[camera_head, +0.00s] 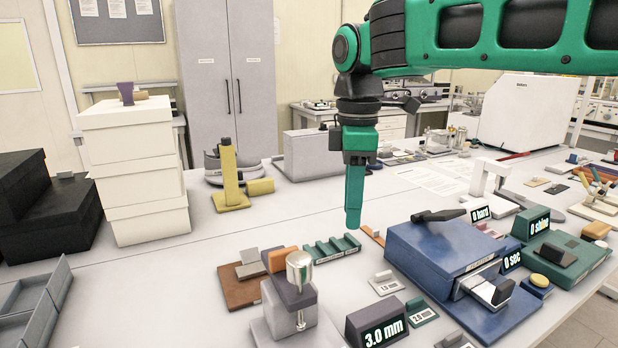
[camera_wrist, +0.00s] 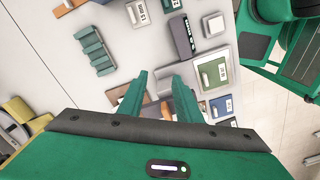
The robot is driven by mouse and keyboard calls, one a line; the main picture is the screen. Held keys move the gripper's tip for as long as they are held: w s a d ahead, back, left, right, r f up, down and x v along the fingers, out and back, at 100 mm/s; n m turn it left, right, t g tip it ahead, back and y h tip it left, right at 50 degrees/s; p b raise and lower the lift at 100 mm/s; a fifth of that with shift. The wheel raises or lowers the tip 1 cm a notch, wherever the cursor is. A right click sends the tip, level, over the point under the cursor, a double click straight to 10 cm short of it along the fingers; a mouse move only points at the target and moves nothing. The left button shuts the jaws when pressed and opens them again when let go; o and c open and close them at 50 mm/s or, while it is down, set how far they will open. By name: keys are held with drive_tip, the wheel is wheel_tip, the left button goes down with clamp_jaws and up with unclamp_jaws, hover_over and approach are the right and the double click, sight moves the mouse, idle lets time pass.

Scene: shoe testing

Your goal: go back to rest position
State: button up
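My green gripper (camera_head: 354,215) hangs straight down above the middle of the bench (camera_head: 290,207). In the head view its fingers overlap and look like one. In the wrist view the two fingers of my gripper (camera_wrist: 159,78) stand apart with a gap between them. I see nothing held in the gap; grey and brown parts on the bench show below it. The fingertips look clear of the things on the bench.
A blue tester (camera_head: 440,252) stands right of my gripper, with a green rack (camera_head: 332,248) below it. A steel-knobbed grey device (camera_head: 290,308) and a 3.0 mm display (camera_head: 377,325) stand in front. White boxes (camera_head: 140,170) are stacked left.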

drive_tip(key=s+d+f+m, duration=0.15)
drive_tip(key=d+m, duration=0.25)
drive_tip(key=d, duration=0.4)
drive_tip(key=s+d+f+m, duration=0.1)
drive_tip(key=d+f+m, duration=0.25)
drive_tip(key=d, duration=0.55)
drive_tip(key=s+d+f+m, duration=0.6)
drive_tip(key=s+d+m, duration=0.2)
drive_tip(key=s, duration=0.2)
drive_tip(key=s+d+f+m, duration=0.7)
drive_tip(key=s+d+m, duration=0.1)
drive_tip(key=s+d, duration=0.1)
drive_tip(key=shift+s+d+f, duration=0.15)
drive_tip(key=shift+s, duration=0.55)
drive_tip(key=shift+w+m, duration=0.15)
drive_tip(key=shift+m, duration=0.1)
drive_tip(key=shift+w+f, duration=0.2)
drive_tip(key=shift+w, duration=0.3)
